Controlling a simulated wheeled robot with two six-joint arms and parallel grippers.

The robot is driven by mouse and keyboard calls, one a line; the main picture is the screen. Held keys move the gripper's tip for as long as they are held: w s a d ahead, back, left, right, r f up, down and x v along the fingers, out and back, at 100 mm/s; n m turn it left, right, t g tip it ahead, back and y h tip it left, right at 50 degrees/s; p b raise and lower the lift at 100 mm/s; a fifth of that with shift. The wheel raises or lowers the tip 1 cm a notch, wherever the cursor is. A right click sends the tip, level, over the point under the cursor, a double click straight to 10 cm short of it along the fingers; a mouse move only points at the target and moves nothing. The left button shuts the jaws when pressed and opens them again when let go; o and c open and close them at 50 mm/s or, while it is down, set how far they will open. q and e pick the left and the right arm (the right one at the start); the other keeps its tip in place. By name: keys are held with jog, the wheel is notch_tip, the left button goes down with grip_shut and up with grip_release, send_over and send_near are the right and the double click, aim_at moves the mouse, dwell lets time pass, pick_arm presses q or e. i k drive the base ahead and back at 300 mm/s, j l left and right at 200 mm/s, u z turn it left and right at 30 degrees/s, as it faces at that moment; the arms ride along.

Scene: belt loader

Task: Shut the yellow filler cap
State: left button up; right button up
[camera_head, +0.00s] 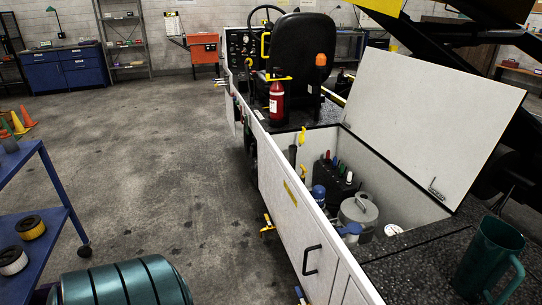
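In the head view, a small yellow piece (302,135) stands upright at the left inner edge of the open engine bay, behind the seat. It looks like the raised filler cap, but it is too small to be sure. A second small yellow piece (303,171) sits lower inside the bay, against the left wall. I cannot tell whether the two are joined. The filler opening is not clearly visible. Neither of my grippers is in view.
The white bay lid (430,115) stands open. The bay holds a battery-like black block (333,182), a grey round canister (357,214) and a blue-capped part (318,194). A green jug (490,258) stands at right. A blue cart (28,285) and ribbed teal cylinder (125,284) are at lower left.

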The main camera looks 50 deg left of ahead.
aim_at(300, 137)
jog(key=j, duration=0.75)
jog(key=i+j+u, duration=0.1)
jog(key=j, duration=0.6)
jog(key=i+j, duration=0.1)
jog(key=j, duration=0.65)
jog(key=i+j+u, duration=0.1)
jog(key=j, duration=0.65)
jog(key=i+j, duration=0.55)
jog(key=i+j+u, duration=0.1)
jog(key=i+j, duration=0.4)
jog(key=j, duration=0.25)
